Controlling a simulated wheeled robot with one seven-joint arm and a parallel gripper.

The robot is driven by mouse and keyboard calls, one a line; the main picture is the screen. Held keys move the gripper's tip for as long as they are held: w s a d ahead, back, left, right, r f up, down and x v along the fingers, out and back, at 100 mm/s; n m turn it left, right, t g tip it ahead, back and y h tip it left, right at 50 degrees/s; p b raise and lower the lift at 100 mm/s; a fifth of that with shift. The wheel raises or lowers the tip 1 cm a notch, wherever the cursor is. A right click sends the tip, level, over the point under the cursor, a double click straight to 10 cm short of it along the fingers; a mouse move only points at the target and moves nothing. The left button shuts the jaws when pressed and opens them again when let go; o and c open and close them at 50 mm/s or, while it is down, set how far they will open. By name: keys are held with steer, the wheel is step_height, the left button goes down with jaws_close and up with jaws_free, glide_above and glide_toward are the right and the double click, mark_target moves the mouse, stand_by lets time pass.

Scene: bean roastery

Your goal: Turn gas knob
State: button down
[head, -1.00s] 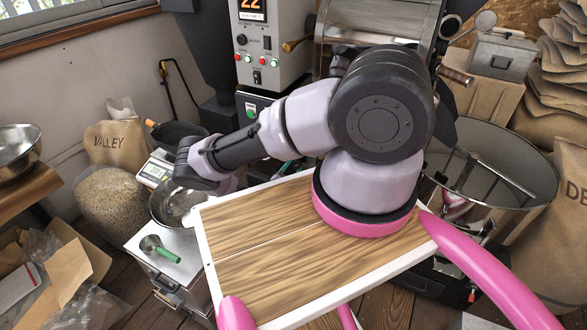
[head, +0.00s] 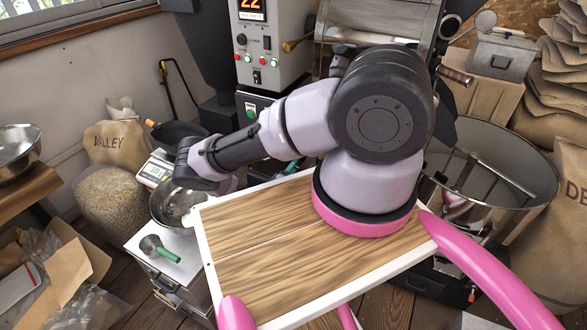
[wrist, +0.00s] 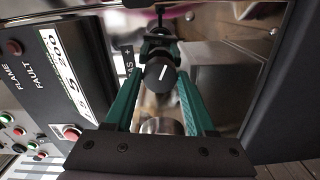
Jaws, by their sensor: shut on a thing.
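The gas knob (wrist: 161,74) is a round black knob with a white pointer line. It shows in the middle of the wrist view, with the pointer tilted slightly to the right of upright. My gripper (wrist: 160,66) has green fingers, one on each side of the knob, and they are shut on it. A partly covered label ending in "AS" with a plus sign stands just left of the knob. In the head view the knob is hidden behind my arm, and only a small teal part of my gripper shows below the forearm.
In the wrist view a black control panel (wrist: 85,75) with "FLAME" and "FAULT" lettering is close on the left. In the head view, the control box (head: 273,45) stands behind my arm. A round metal cooling tray (head: 470,122) is at right, and a scale (head: 154,172) at left.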

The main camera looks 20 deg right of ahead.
steer(key=m, duration=0.7)
steer(key=shift+f, duration=0.1)
stand_by(0.5)
steer(key=shift+c, duration=1.2)
jaws_free()
steer(key=v, duration=1.1)
